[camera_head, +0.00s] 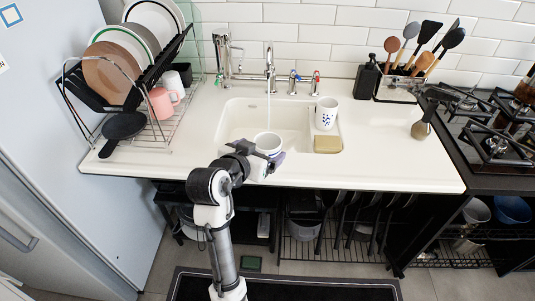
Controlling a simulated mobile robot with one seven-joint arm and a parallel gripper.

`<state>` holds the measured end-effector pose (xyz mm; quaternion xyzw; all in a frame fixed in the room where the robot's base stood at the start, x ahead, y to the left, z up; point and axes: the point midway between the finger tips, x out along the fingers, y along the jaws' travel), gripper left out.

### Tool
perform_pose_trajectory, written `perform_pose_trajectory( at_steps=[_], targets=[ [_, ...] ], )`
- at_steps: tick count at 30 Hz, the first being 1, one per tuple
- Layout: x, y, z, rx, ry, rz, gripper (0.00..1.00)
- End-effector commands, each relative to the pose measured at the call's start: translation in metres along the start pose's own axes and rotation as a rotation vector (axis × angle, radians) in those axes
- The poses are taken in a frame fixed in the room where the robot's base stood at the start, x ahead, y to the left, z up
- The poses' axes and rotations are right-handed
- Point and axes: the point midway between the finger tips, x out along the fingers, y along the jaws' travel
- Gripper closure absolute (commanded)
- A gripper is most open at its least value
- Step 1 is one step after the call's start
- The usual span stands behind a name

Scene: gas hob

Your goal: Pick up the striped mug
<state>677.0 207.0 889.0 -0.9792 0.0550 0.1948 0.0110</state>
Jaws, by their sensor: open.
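A white mug (268,142) stands upright near the front edge of the sink, right at my gripper. My gripper (267,163) is open, and its fingers are at the near side of this mug. Part of the mug's lower body is hidden by my gripper, and I cannot make out stripes on it. Another white mug (326,113) with dark blue marks stands at the right of the sink. I cannot tell for sure which mug is the striped one, or whether the fingers touch the nearer mug.
A dish rack (160,131) at the left holds plates, a dark pan (123,125) and a pink mug (159,104). The faucet (270,70) stands behind the sink (237,113). The counter's right part is mostly clear up to the hob (491,125).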

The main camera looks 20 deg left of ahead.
Motion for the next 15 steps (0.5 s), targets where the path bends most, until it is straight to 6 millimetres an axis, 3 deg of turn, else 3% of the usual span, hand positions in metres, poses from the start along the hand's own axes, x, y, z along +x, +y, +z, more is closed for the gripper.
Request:
perform_pose_trajectory(
  at_steps=[10, 15],
  targets=[
    [0.042, -0.004, -0.004, -0.002, -0.002, 0.000, 0.09],
    [0.053, -0.004, -0.002, -0.001, -0.002, -0.001, 0.09]
  ],
)
